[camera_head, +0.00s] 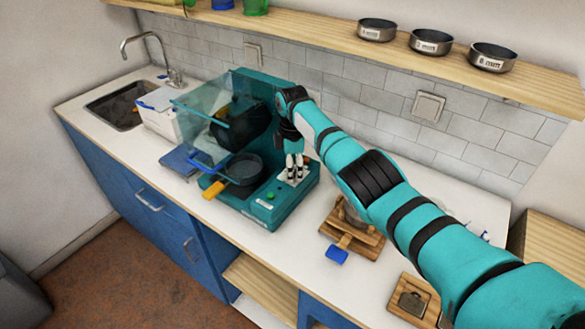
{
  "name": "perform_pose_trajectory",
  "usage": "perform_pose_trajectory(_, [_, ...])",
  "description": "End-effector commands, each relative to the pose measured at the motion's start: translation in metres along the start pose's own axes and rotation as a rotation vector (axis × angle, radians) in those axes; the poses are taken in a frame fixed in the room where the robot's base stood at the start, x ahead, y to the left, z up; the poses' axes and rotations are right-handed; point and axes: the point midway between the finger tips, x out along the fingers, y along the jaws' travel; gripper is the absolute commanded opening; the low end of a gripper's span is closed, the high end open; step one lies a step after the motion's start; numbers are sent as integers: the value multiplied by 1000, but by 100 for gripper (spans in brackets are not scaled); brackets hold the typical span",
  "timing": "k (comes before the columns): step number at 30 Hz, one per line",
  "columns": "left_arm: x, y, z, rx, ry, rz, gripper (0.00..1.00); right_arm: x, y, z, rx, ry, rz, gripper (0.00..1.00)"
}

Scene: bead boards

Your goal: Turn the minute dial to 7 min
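A teal machine (250,206) stands on the counter with a clear lid (205,105) raised. A white panel (285,193) is on the right part of its top, with a green button (270,196) near its front. My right gripper (295,176) points down at this panel, its fingertips close together at or just above it. The minute dial cannot be made out; the fingers cover that part of the panel. The dial's number cannot be read. Whether the fingers hold anything is too small to tell. My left gripper is not in view.
A dark pan (243,170) with an orange handle sits at the machine's front. A wooden block stand (364,243) is to its right, and a wooden tray (402,312) lies nearer. A sink (115,108) is at the left. Metal bowls (431,42) stand on the shelf above.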

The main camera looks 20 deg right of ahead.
Motion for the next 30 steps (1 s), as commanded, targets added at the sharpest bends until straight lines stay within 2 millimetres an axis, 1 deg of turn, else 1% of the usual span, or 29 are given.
perform_pose_trajectory(1, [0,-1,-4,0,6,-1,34,0,0,0,0,0,0,31])
perform_pose_trajectory(8, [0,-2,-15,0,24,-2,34,0,0,0,0,0,0,1])
perform_pose_trajectory(14, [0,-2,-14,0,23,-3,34,0,0,0,6,0,0,0])
perform_pose_trajectory(20, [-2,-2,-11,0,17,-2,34,-1,0,0,59,1,0,0])
perform_pose_trajectory(26, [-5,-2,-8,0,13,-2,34,-2,0,0,186,2,1,0])
perform_pose_trajectory(30, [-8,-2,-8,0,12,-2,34,-2,0,0,309,1,0,0])
